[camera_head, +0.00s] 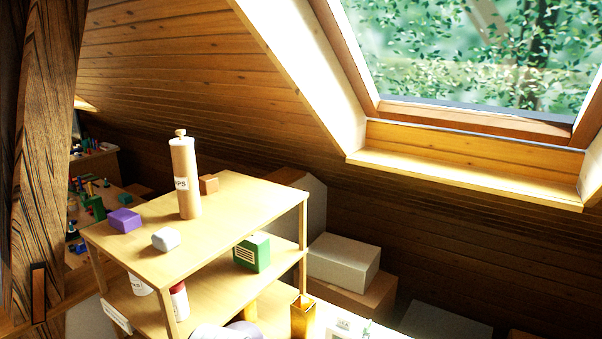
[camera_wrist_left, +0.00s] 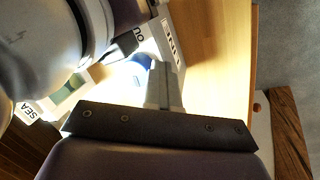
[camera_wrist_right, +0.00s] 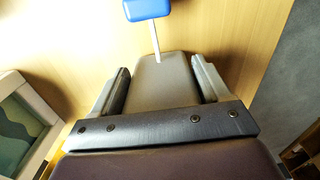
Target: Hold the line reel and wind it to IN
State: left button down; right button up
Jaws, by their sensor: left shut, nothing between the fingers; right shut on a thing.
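In the right wrist view, my right gripper (camera_wrist_right: 163,85) has its fingers on either side of a grey block (camera_wrist_right: 165,88). A white rod with a blue end (camera_wrist_right: 147,11) reaches the block's far edge; I take these for parts of the line reel, though its whole shape is hidden. My left gripper (camera_wrist_left: 164,85) is shut and empty in the left wrist view. Just beyond its tips is a white piece (camera_wrist_left: 155,38) with partly hidden lettering, "OU" showing, and dark marks. A blue part (camera_wrist_left: 132,72) lies beside it. The head view does not clearly show the reel.
In the head view, a wooden shelf unit (camera_head: 240,195) carries a tall labelled cylinder (camera_head: 185,178), a purple block (camera_head: 124,220), a white block (camera_head: 166,239) and a green box (camera_head: 252,252). A brass-coloured container (camera_head: 302,318) stands right of it. A dark timber post (camera_head: 45,150) rises at left.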

pick_arm(q)
jog(key=shift+w+a, duration=0.1)
jog(key=shift+w, duration=0.1)
jog(key=shift+w+a, duration=0.25)
jog(key=shift+w, duration=0.2)
jog(key=shift+w+a, duration=0.1)
jog(key=shift+w, duration=0.45)
dwell(0.3)
jog(key=shift+a, duration=0.15)
jog(key=shift+a, duration=0.2)
jog(key=v, duration=0.3)
jog(key=d+v, duration=0.1)
jog(key=v, duration=0.1)
jog(key=shift+w+r, duration=0.15)
jog(key=shift+w, duration=0.05)
jog(key=shift+r, duration=0.45)
